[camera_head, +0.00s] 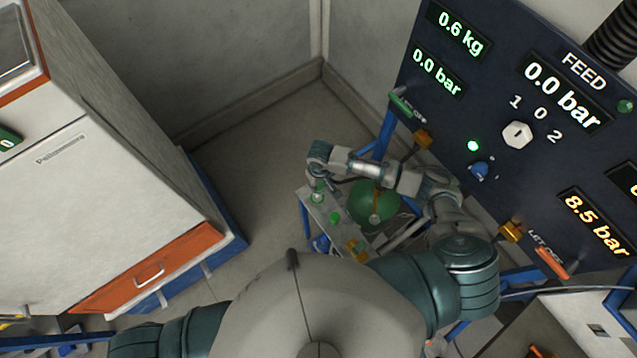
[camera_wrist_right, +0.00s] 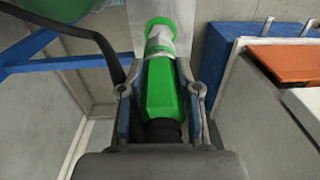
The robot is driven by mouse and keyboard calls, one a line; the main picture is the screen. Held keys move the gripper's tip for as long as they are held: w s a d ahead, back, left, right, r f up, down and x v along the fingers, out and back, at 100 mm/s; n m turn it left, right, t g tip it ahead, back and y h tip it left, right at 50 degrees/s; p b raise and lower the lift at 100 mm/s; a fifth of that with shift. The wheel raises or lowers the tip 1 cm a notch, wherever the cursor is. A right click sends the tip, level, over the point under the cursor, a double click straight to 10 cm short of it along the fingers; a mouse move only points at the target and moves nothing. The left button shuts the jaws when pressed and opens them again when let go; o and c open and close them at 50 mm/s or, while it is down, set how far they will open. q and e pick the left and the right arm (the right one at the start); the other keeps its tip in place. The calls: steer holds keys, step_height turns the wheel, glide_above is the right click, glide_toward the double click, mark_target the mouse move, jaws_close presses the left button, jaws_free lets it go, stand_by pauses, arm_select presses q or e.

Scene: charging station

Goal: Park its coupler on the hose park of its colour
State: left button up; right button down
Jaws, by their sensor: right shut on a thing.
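My right gripper (camera_head: 318,182) is at the end of my arm, above the left end of a pale plate (camera_head: 323,210) low beside the panel. In the right wrist view the gripper (camera_wrist_right: 161,95) is shut on a green coupler (camera_wrist_right: 164,90), one finger on each side of its body. A silver collar and a green ring (camera_wrist_right: 160,32) lie beyond the coupler's body, in line with it. I cannot tell whether the coupler is seated on a park. Another green fitting (camera_head: 335,217) stands on the plate, and a yellow-orange one (camera_head: 356,248) is nearer me. My left gripper is out of view.
A round green tank (camera_head: 375,206) stands right of the plate, under my right forearm. The dark panel (camera_head: 500,100) with lit displays, a selector knob and orange fittings rises at right. A white and orange cabinet (camera_head: 120,200) stands at left. Floor between is clear.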

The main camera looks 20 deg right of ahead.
steer(key=shift+a, duration=0.25)
steer(key=shift+f+b, duration=0.95)
steer(key=shift+f, duration=1.4)
steer(key=c, duration=0.7)
jaws_free()
steer(key=shift+c, duration=0.2)
step_height(320, 180, up, 12)
steer(key=shift+d+f, duration=0.1)
steer(key=shift+d, duration=0.05)
steer(key=shift+s, duration=0.1)
